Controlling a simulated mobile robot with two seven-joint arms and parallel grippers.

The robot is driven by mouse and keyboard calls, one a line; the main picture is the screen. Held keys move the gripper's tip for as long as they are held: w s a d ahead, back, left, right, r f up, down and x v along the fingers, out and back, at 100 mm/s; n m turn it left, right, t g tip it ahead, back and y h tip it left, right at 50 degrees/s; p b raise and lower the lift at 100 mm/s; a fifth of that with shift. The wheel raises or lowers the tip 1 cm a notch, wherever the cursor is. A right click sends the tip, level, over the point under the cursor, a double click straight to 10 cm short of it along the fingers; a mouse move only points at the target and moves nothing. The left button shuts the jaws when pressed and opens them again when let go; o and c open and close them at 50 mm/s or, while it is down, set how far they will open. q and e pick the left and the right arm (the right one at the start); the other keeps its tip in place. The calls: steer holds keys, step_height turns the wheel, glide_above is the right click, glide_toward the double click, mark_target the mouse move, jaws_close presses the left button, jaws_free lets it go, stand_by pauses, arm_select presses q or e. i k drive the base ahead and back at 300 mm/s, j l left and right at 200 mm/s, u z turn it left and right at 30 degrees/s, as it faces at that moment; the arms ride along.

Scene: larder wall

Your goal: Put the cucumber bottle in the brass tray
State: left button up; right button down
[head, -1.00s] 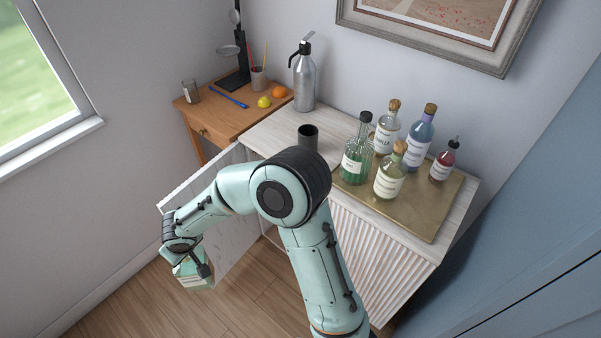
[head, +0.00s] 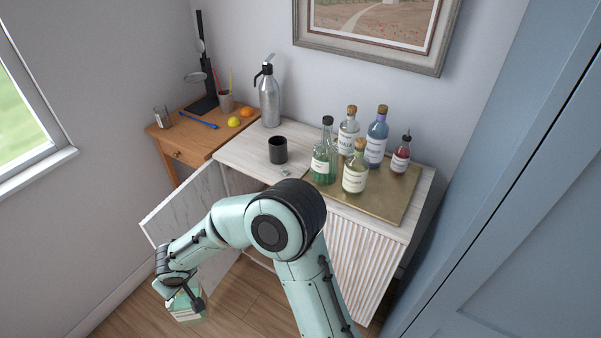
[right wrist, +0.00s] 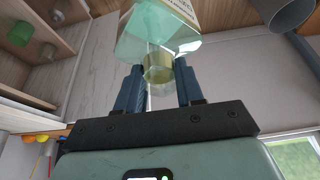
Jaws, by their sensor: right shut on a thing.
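My right gripper (head: 182,284) hangs low at the left, in front of the open cabinet door. It is shut on the neck of a pale green, square-sided bottle (head: 187,306) with a white label. The right wrist view shows the bottle (right wrist: 150,45) with its neck between the fingers (right wrist: 160,74); I cannot read its label. The brass tray (head: 394,196) lies on the right of the white cabinet top. Several bottles stand on it, among them a green one (head: 325,158) at its left edge. The tray's front right is bare. My left gripper is out of view.
A dark cup (head: 278,150), a small flat thing (head: 285,172) and a metal siphon (head: 269,98) stand left of the tray. The cabinet door (head: 185,207) stands open. A wooden desk (head: 184,136) is at the left, a blue cupboard (head: 490,180) at the right.

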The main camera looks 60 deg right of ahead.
mark_target(378, 182)
steer(key=z, duration=1.1)
